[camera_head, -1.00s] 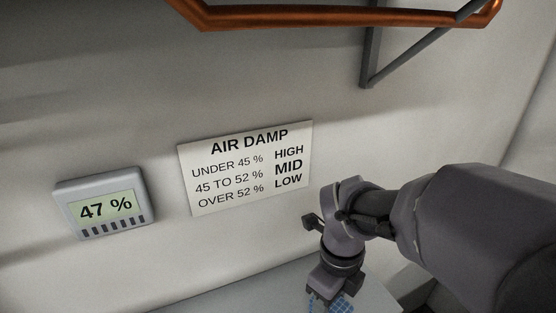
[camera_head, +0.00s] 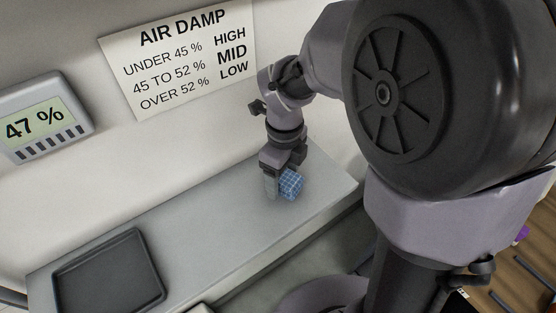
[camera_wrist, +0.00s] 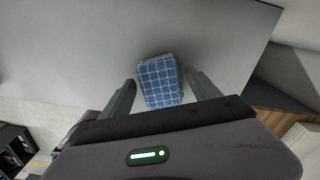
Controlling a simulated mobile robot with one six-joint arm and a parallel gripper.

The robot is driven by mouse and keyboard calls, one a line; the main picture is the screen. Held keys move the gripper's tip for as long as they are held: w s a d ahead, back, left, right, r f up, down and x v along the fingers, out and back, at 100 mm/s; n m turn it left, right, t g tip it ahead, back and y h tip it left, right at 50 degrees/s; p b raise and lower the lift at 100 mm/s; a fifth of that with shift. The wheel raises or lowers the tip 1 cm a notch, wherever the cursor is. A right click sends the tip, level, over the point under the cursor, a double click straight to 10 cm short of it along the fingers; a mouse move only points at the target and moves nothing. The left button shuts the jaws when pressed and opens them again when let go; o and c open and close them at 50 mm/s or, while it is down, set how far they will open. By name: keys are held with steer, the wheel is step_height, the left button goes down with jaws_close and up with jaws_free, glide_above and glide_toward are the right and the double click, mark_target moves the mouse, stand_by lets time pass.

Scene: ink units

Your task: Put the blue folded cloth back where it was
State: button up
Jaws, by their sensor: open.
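The blue folded cloth (camera_head: 291,184) has a light grid pattern and rests on the grey counter (camera_head: 215,213) near its right end. My gripper (camera_head: 283,186) points down right at the cloth. In the wrist view the cloth (camera_wrist: 160,82) lies between the two fingers of my gripper (camera_wrist: 160,88), which are open, with a gap visible on each side. In the head view the near finger stands just left of the cloth and my gripper hides its upper part.
A dark empty tray (camera_head: 110,275) lies on the counter's left part. The wall meter (camera_head: 42,116) reads 47 %. The wall sign (camera_head: 180,55) says AIR DAMP: under 45 % high, 45 to 52 % mid, over 52 % low. The counter between tray and cloth is clear.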

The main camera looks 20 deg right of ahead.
mark_target(283, 175)
steer(key=shift+r, duration=0.1)
step_height(283, 175, up, 11)
steer(key=p, duration=0.4)
steer(key=s+a+r+n+t+y, duration=0.1)
steer(key=s+a+r+n+t, duration=0.1)
steer(key=s+n, duration=0.4)
steer(key=s+a+r+n+t+y, duration=0.1)
steer(key=s+n, duration=0.6)
steer(key=n, duration=1)
steer(key=r+t, duration=0.1)
steer(key=t, duration=0.1)
steer(key=shift+a+r+n+t, duration=0.3)
steer(key=shift+a+r+t, duration=0.1)
